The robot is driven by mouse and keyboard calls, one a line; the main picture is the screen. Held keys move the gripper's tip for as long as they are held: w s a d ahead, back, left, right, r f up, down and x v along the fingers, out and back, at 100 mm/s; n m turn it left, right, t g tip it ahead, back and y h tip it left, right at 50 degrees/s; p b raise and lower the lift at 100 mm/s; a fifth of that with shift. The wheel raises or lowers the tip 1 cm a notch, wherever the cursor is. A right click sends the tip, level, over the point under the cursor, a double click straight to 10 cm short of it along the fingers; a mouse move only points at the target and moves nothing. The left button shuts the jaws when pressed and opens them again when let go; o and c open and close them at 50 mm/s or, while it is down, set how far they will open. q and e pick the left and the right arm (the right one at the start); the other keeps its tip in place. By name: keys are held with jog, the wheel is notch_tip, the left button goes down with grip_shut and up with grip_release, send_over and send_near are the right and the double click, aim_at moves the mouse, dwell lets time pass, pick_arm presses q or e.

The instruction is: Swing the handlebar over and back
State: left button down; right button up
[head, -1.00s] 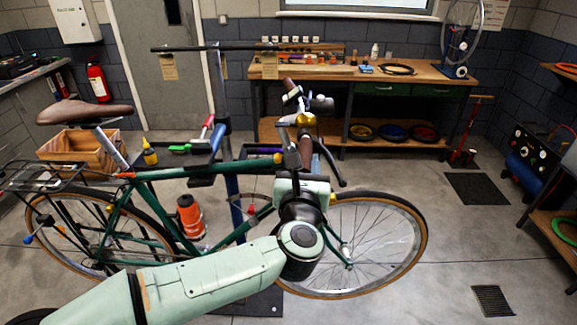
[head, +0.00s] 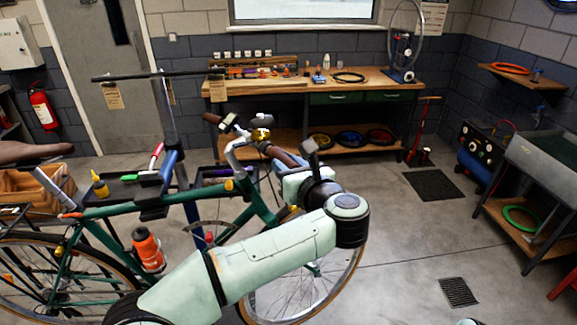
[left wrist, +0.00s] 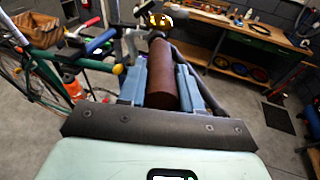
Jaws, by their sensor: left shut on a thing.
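The green bike's handlebar (head: 237,147) stands in the middle of the head view, turned relative to the frame. Its far brown grip (head: 212,118) is free. My left gripper (head: 283,166) is on the near brown grip (head: 287,156). In the left wrist view this brown grip (left wrist: 163,75) lies lengthwise between the two blue fingers, which are shut on it. The front wheel (head: 345,270) shows partly behind my left arm. The green frame (head: 170,201) hangs at a stand.
A workbench (head: 290,88) with tools stands at the back wall. A tool tray (head: 130,188) sits beside the bike frame. A side bench (head: 530,165) stands at the right. The floor (head: 400,225) right of the front wheel is clear.

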pick_arm(q)
jog(key=c, duration=0.8)
grip_release()
jog(key=shift+s+d, duration=0.25)
jog(key=shift+s, duration=0.2)
jog(key=b+v, duration=0.3)
jog(key=v, duration=0.9)
jog(key=shift+s+d+r, duration=0.1)
jog(key=shift+s+r, duration=0.05)
jog(key=shift+s, duration=0.05)
pick_arm(e)
jog(key=f, duration=0.1)
jog(key=s+f, duration=0.2)
jog(key=f, duration=0.1)
jog(key=shift+s, duration=0.25)
pick_arm(q)
jog(key=shift+w, duration=0.1)
